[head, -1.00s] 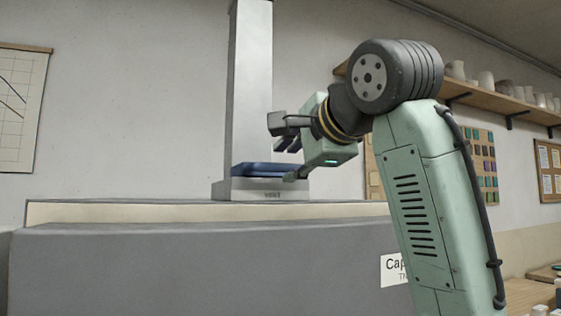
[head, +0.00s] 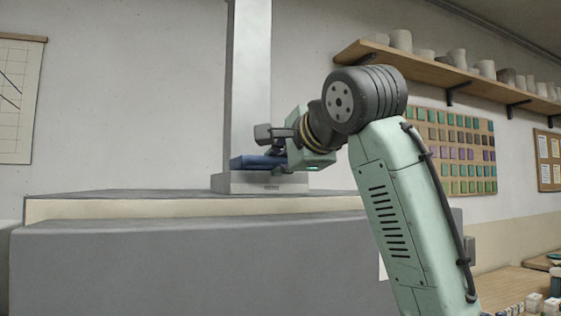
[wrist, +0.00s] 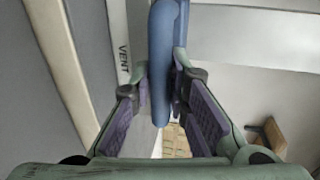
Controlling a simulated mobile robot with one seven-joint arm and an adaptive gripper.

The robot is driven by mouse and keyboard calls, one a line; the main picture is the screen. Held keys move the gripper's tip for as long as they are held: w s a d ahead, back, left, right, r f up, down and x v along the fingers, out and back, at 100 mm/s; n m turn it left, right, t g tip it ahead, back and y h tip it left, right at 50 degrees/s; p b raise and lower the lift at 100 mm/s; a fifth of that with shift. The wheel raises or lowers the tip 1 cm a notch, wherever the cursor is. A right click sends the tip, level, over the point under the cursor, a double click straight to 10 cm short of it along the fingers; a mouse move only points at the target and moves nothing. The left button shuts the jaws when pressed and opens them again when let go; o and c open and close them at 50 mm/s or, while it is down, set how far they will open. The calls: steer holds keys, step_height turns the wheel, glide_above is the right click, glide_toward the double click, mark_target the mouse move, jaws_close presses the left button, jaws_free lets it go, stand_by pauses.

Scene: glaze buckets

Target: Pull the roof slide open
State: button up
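The roof slide is a blue bar-like piece (head: 250,162) low at the foot of the grey flue, just above the vent block (head: 235,184). My gripper (head: 276,157) reaches it from the right in the head view. In the wrist view the blue slide (wrist: 161,60) runs down between my two fingertips (wrist: 160,82), one on each side. Both fingertips look pressed against it, with no clear gap. The vent block's face reads "VENT" in the wrist view (wrist: 124,50). In the head view the fingers partly hide the slide's right end.
The flue (head: 249,85) rises straight up behind the slide. The large grey kiln body (head: 180,265) with its flat roof (head: 130,205) fills the lower left. A shelf of pots (head: 430,68) and a board of colour tiles (head: 460,150) are on the wall at right.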

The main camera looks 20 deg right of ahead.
jaws_close()
steer(key=shift+a, duration=0.15)
stand_by(0.4)
